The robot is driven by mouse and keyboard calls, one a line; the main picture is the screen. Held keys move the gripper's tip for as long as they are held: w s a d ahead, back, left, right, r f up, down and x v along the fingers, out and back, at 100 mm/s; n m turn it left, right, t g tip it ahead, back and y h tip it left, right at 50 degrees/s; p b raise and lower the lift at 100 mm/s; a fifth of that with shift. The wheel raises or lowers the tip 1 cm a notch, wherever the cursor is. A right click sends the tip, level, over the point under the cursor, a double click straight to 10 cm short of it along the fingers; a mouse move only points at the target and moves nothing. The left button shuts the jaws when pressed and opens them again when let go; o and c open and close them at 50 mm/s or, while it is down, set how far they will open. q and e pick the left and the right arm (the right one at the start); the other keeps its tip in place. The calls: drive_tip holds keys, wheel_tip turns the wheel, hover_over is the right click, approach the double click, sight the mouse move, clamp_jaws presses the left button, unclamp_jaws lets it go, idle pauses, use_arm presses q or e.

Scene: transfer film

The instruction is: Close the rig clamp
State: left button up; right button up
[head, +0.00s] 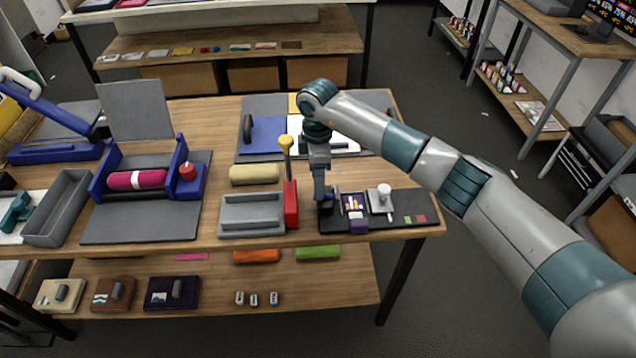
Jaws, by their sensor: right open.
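A red upright (291,205) with a lever ending in a yellow knob (286,142) stands at the right end of a grey open tray (252,213). The lever points up. I cannot tell for sure whether this is the rig clamp. A blue frame (104,180) on a grey mat holds a pink roll (138,180), with a red knob (188,171) on its right side. My right gripper (324,203) is open and points down, just right of the red upright and at the left end of a black tray. Its fingertips are small and partly hidden. My left gripper is not in view.
The black tray (400,222) carries a purple box (354,206) and a white cup-like piece (384,192). A tan roll (254,174) lies behind the grey tray. A long grey bin (57,207) stands left. A lower shelf holds several small items.

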sight(326, 195)
drive_tip(key=shift+f+p, duration=0.5)
drive_tip(key=shift+f, duration=1.45)
drive_tip(key=c, duration=1)
